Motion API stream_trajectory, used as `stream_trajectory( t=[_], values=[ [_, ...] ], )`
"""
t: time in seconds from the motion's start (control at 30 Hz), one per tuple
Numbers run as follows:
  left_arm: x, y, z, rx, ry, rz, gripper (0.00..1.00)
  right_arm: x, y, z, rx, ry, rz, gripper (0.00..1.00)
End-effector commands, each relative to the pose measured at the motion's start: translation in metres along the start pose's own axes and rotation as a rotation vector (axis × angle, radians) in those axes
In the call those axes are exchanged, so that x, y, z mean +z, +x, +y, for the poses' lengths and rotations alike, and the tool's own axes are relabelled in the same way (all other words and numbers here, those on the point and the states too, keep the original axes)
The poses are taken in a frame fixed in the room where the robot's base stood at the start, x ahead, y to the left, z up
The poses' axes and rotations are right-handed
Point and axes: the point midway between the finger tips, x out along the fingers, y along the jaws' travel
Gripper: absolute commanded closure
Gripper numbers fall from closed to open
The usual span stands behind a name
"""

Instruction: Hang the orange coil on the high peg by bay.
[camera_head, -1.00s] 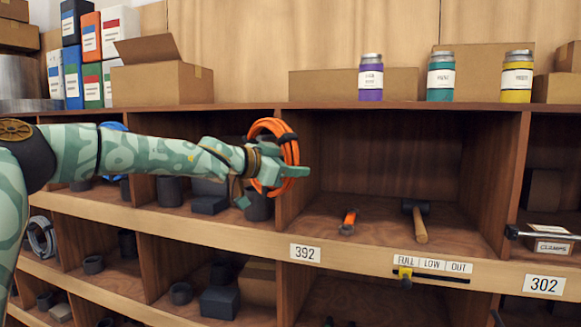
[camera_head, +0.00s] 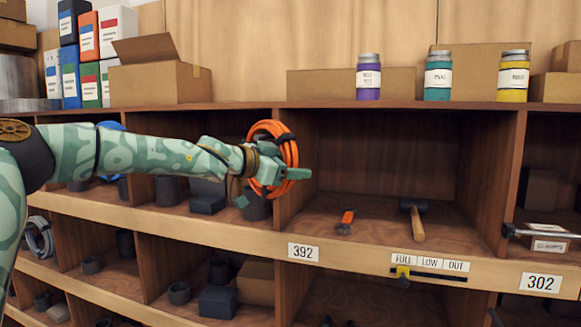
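The orange coil (camera_head: 288,153) is a bundle of looped cable with dark ties. It is upright in front of the divider left of the bay marked 392. My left gripper (camera_head: 268,186) reaches in from the left and is shut on the coil's lower part, one finger pointing right across it. The gripper and coil partly hide each other, so the exact grip is hard to see. The open bay (camera_head: 385,160) is just right of the coil. I cannot make out the high peg; it may be behind the coil. My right gripper is not in view.
In the bay lie an orange-handled tool (camera_head: 346,221) and a hammer (camera_head: 416,221). Jars (camera_head: 368,78) and cardboard boxes (camera_head: 160,75) stand on the top shelf. A yellow slider (camera_head: 403,271) is on the front edge.

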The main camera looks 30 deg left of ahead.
Motion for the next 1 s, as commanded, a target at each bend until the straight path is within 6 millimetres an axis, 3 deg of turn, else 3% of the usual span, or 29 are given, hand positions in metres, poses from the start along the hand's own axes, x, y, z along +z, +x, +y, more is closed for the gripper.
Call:
stream_trajectory(
  t=[0.27, 0.8, 1.0],
  values=[
    [0.001, -0.011, 0.000, 0.000, -0.001, -0.001, 0.38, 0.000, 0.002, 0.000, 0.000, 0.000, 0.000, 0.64],
    [-0.001, -0.124, 0.001, -0.002, 0.003, 0.002, 0.38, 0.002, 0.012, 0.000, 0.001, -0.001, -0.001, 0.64],
    [0.000, -0.154, 0.001, 0.000, 0.002, 0.000, 0.38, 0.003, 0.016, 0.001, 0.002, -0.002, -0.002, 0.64]
  ],
)
